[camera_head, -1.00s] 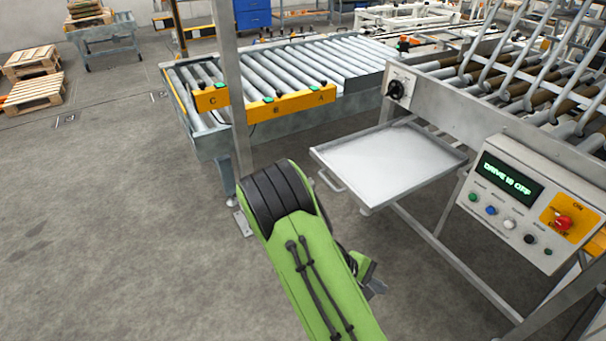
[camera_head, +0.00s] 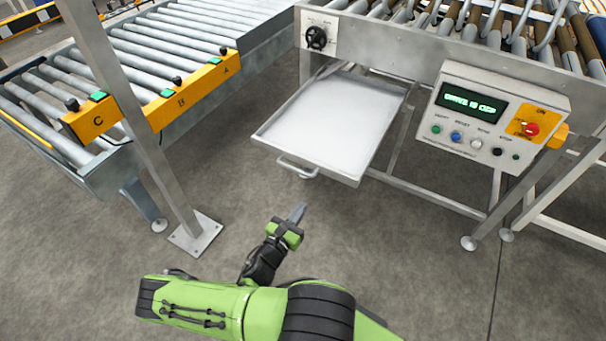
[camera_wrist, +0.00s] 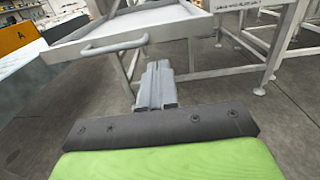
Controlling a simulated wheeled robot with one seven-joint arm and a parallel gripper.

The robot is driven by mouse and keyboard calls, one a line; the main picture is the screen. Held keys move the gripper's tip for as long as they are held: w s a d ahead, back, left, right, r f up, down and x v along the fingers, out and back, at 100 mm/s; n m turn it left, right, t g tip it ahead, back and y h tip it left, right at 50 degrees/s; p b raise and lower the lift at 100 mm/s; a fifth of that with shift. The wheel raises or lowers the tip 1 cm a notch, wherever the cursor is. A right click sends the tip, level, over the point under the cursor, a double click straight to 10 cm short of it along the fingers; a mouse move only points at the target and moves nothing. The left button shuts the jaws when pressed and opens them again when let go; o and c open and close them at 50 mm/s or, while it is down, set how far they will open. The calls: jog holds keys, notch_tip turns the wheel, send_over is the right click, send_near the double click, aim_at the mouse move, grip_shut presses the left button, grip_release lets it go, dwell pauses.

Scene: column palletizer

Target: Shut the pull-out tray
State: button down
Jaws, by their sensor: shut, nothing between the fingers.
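The pull-out tray (camera_head: 330,118) is a shallow metal tray with a pale bottom. It stands pulled out from under the roller machine's frame. Its bar handle (camera_head: 297,167) is on the near front edge. In the wrist view the handle (camera_wrist: 114,46) and the tray's front wall (camera_wrist: 165,22) show ahead at upper left. My gripper (camera_head: 299,212) is in front of the tray, a little below and apart from the handle. The fingers (camera_wrist: 156,84) are shut together with nothing between them.
A control panel (camera_head: 490,118) with a lit display and buttons is right of the tray. A steel post (camera_head: 140,110) with a floor plate stands left, beside a roller conveyor with a yellow strip (camera_head: 165,105). A black knob (camera_head: 317,38) is above the tray. Floor in front is clear.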

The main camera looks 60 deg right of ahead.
aim_at(327, 172)
jog(key=d+b, duration=0.1)
jog(key=d, duration=0.3)
jog(key=d+b, duration=0.1)
jog(key=d, duration=0.8)
jog(key=shift+w+d+b, duration=0.25)
jog(key=shift+w+b, duration=0.15)
jog(key=shift+d, duration=0.25)
jog(key=shift+w, duration=0.1)
